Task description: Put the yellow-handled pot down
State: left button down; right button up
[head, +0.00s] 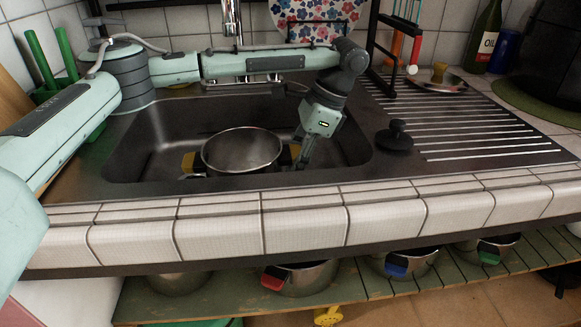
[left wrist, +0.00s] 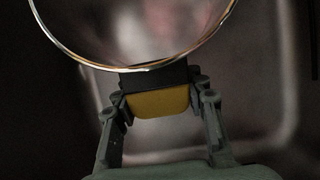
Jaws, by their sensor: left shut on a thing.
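The yellow-handled pot (head: 241,151) is a steel pot in the sink basin, its rim facing up. A yellow handle (head: 188,162) shows on its left side. My left gripper (head: 301,160) reaches down into the sink at the pot's right side and is shut on the right handle. In the left wrist view my left gripper's fingers (left wrist: 163,112) stand on both sides of the yellow handle (left wrist: 160,103), with the pot's rim (left wrist: 140,66) beyond. I cannot tell whether the pot's base touches the sink floor. My right gripper is not in view.
The steel sink (head: 150,150) has a ribbed drainboard (head: 470,130) on its right with a black stopper (head: 396,135). A tiled counter edge (head: 300,225) runs in front. Below it, a green slatted shelf (head: 350,302) holds several pots with coloured handles. A bottle (head: 484,38) stands at the back right.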

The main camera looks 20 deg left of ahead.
pick_arm(q)
jog(key=shift+f, duration=0.2)
jog(key=c, duration=0.9)
grip_release()
jog(key=v, duration=1.2)
